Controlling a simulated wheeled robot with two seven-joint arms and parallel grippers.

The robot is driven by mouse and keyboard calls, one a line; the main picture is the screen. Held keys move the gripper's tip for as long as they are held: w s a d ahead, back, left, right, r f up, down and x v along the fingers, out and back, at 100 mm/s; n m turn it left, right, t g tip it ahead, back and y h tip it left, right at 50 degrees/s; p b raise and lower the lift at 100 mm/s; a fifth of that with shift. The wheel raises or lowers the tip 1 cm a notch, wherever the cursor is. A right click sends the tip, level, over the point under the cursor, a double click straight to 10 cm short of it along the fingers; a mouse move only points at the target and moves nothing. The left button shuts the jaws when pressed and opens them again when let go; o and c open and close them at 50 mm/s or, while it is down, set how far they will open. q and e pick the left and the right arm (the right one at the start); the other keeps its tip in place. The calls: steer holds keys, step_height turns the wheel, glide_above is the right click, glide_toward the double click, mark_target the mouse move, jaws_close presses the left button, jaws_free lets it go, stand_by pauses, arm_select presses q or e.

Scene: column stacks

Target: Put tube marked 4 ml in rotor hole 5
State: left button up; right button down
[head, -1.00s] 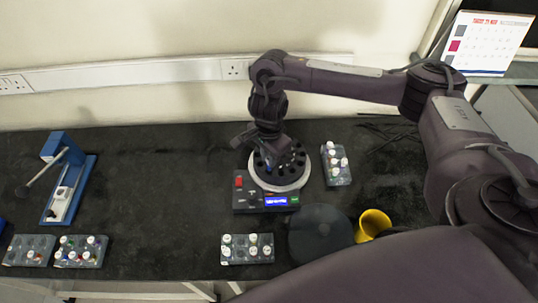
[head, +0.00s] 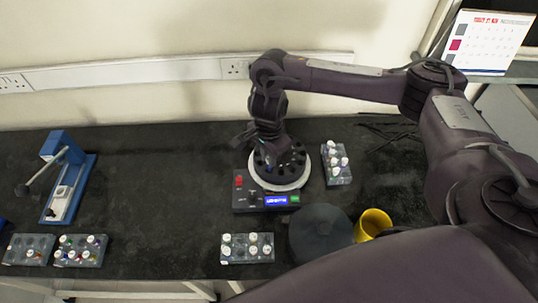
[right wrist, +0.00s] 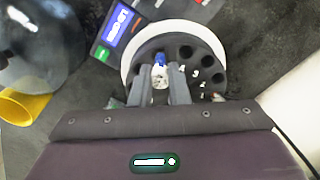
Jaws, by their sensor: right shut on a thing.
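My right gripper (head: 270,152) is over the black rotor (head: 281,177) of the small centrifuge. In the right wrist view my right gripper (right wrist: 161,88) is shut on a tube (right wrist: 160,72) with a pale body and a blue end. The tube is at the rotor's ring of holes; I cannot tell how deep it sits. Its marking is not readable. Some small white numbers show beside the rotor holes in the right wrist view, but the fingers cover part of the ring. My left gripper is not in view.
The centrifuge's control panel (head: 245,200) has a lit blue display. Tube racks stand at the right (head: 344,177), in front (head: 233,257) and at the left (head: 72,261). A dark round lid (head: 320,234) and a yellow cup (head: 373,222) lie at front right. The left-middle bench is clear.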

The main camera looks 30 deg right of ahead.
steer(key=shift+f+b, duration=0.55)
steer(key=shift+b, duration=0.05)
stand_by(0.7)
steer(key=shift+f+b, duration=1.15)
steer(key=shift+f, duration=0.1)
steer(key=c, duration=1)
jaws_free()
steer(key=shift+r, duration=0.1)
steer(key=shift+r+p, duration=2.8)
steer(key=shift+r, duration=0.2)
